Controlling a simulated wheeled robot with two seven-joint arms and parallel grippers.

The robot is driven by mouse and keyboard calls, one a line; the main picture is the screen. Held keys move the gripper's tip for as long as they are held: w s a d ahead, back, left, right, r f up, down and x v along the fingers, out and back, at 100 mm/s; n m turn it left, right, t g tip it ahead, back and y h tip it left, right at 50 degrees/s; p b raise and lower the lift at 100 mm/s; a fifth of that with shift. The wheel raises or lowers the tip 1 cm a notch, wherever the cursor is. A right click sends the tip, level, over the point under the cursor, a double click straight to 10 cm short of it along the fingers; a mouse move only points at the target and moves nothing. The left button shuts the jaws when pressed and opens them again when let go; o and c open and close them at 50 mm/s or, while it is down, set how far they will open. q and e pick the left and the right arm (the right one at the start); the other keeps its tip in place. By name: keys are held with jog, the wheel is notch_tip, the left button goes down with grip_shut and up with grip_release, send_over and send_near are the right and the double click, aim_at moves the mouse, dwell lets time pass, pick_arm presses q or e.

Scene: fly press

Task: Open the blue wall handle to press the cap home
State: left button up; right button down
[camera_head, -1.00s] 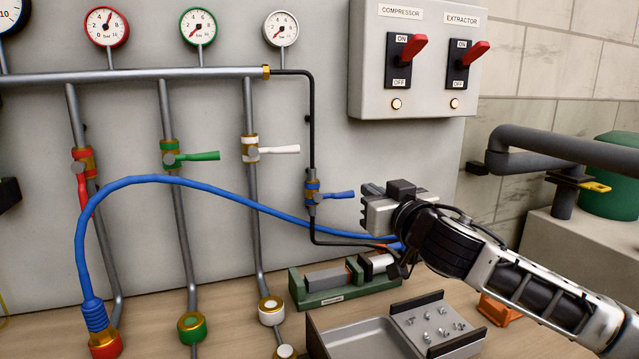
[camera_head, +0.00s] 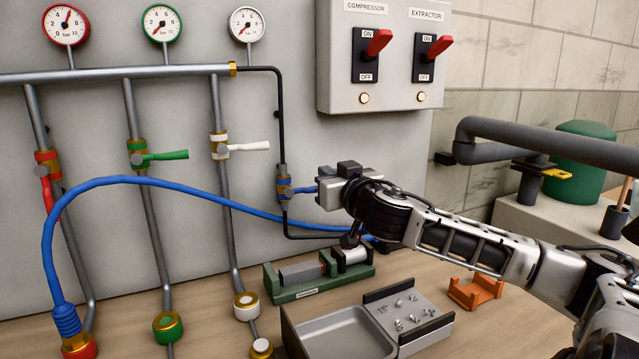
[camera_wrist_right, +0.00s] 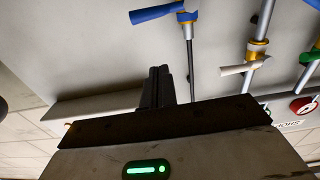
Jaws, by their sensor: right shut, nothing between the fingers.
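The blue handle (camera_head: 304,190) sticks out to the right from its valve (camera_head: 284,187) on the thin black wall pipe, crosswise to the pipe. My right gripper (camera_head: 322,187) is shut and empty at the handle's free end and hides its tip. In the right wrist view the blue handle (camera_wrist_right: 158,12) is at the top edge, and the shut fingers (camera_wrist_right: 158,72) stand below it with a gap in the picture. I cannot tell whether they touch. The green press fixture (camera_head: 318,290) lies on the bench with a grey block and a silver cylinder; I cannot make out the cap. My left gripper is not in view.
Green (camera_head: 165,157) and white (camera_head: 248,147) handles sit to the left, with a red one (camera_head: 47,190) beyond. A blue hose (camera_head: 180,190) arcs across the wall. A switch box (camera_head: 395,100) is above. A grey tray (camera_head: 340,335) and orange holder (camera_head: 475,292) lie on the bench.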

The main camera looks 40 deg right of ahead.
aim_at(305, 191)
pick_arm(q)
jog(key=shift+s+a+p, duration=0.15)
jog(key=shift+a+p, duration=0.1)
jog(key=shift+p, duration=0.4)
pick_arm(e)
jog(key=w+f, duration=0.2)
jog(key=w+d+f, duration=0.1)
jog(key=w+f, duration=0.1)
jog(key=shift+w+d, duration=0.1)
jog(key=shift+d, duration=0.05)
